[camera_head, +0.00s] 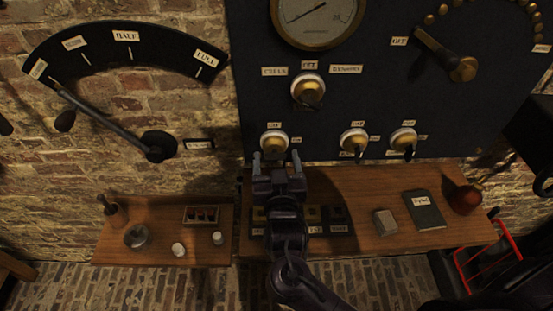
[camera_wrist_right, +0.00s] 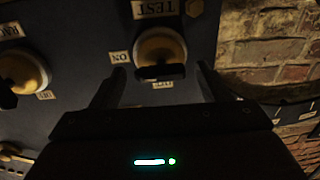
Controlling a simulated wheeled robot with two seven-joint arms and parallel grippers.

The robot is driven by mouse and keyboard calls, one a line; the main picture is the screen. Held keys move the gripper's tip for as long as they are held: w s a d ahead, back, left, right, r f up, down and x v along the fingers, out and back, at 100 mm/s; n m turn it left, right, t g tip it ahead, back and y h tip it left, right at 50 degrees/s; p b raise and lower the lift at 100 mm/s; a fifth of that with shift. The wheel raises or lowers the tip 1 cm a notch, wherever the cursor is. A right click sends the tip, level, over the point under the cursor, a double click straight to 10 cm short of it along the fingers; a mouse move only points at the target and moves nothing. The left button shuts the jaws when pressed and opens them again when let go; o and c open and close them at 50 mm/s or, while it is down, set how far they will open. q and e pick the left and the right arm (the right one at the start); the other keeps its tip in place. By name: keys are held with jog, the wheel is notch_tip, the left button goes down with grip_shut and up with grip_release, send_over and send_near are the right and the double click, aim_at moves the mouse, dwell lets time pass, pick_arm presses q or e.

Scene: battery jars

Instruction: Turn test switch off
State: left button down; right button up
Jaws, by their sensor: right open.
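The test switch (camera_head: 274,138) is a brass knob on a white round base, low on the dark panel. In the right wrist view the switch (camera_wrist_right: 158,44) appears upside down with its TEST plate, an ON label at its left and an OFF label below. Its black handle (camera_wrist_right: 160,72) shows as a short bar on the OFF-label side; its exact angle is hard to tell. My right gripper (camera_head: 276,159) is open in front of the switch. In the wrist view its fingers (camera_wrist_right: 158,82) stand either side of the handle, with visible gaps. My left gripper is out of view.
Two similar switches (camera_head: 354,138) (camera_head: 402,138) sit to the right, and another knob (camera_head: 308,89) above. A wooden shelf (camera_head: 350,191) below carries a dark book (camera_head: 424,211), a small block (camera_head: 385,222) and a reddish flask (camera_head: 465,199). A large lever (camera_head: 105,121) is at left.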

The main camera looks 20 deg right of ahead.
jog(key=c, duration=1)
jog(key=shift+o, duration=0.2)
jog(key=shift+r+n+p, duration=0.25)
jog(key=shift+n+p, duration=0.45)
jog(key=shift+p, duration=0.35)
jog(key=n+p, duration=0.5)
jog(key=p, duration=0.1)
jog(key=shift+a+r, duration=0.1)
jog(key=shift+r, duration=0.05)
jog(key=shift+n+p, duration=0.8)
jog(key=shift+n, duration=0.1)
jog(key=shift+n+p, duration=0.45)
jog(key=shift+n, duration=0.35)
jog(key=shift+a+f+n, duration=0.1)
jog(key=shift+f+n, duration=0.15)
jog(key=shift+n, duration=0.65)
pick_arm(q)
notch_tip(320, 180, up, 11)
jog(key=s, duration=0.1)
pick_arm(e)
jog(key=n, duration=0.6)
jog(key=shift+a+f, duration=0.1)
jog(key=shift+f, duration=0.05)
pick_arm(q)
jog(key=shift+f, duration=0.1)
